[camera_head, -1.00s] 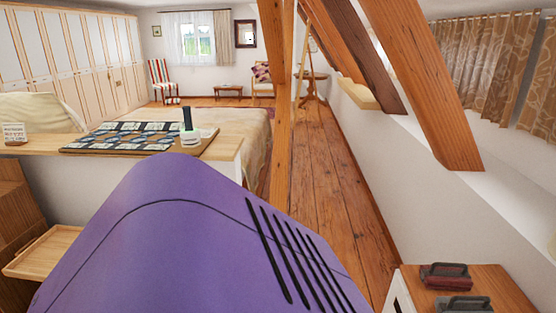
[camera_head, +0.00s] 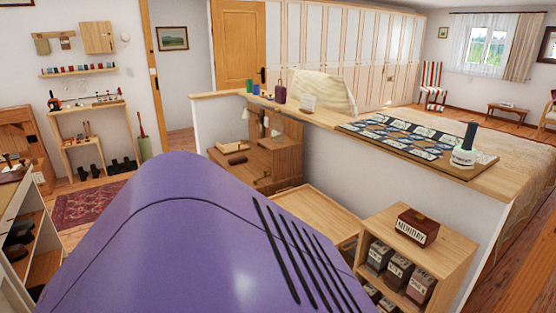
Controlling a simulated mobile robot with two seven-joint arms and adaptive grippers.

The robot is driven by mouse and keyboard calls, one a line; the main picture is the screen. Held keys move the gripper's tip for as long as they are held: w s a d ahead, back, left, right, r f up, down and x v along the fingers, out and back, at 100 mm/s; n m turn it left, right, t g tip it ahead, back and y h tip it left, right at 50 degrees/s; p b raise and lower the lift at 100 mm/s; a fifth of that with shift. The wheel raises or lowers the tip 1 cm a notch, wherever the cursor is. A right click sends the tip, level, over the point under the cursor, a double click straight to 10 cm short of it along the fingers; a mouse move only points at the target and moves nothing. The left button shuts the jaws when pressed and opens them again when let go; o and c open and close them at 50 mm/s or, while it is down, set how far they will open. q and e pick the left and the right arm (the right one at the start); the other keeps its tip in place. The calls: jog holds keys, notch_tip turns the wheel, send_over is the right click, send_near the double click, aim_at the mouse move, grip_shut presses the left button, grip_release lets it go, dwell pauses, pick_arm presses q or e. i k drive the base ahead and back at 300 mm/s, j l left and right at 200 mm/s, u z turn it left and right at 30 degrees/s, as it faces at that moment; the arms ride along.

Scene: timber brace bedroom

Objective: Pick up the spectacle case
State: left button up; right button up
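I cannot make out a spectacle case for certain in the head view. A small brown item (camera_head: 237,160) lies on the wooden desk (camera_head: 283,160) behind the low wall, too small to identify. A dark red box with white lettering (camera_head: 417,228) stands on the small wooden shelf unit (camera_head: 455,250) at the lower right. Neither of my grippers is in view. My own purple body covers the lower middle and hides the floor there.
A counter (camera_head: 480,183) tops the low wall and carries a patterned board (camera_head: 400,138), a white and dark device (camera_head: 464,150) and small bottles. A wooden tray top (camera_head: 320,212) juts out ahead. Shelves stand at left, with a red rug (camera_head: 88,206) and open floor beside them.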

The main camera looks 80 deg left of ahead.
aim_at(235, 161)
jog(key=j+u, duration=0.15)
jog(key=u, duration=0.25)
jog(key=j+u, duration=0.15)
jog(key=u, duration=0.2)
jog(key=j+u, duration=0.15)
jog(key=u, duration=0.25)
jog(key=j+u, duration=0.15)
jog(key=u, duration=0.2)
jog(key=i+j+u, duration=0.2)
jog(key=u, duration=0.2)
jog(key=i+j+u, duration=0.5)
jog(key=u, duration=0.25)
jog(key=i+j, duration=0.25)
jog(key=i, duration=0.15)
jog(key=i+j+u, duration=0.1)
jog(key=i+j, duration=0.15)
jog(key=i, duration=0.2)
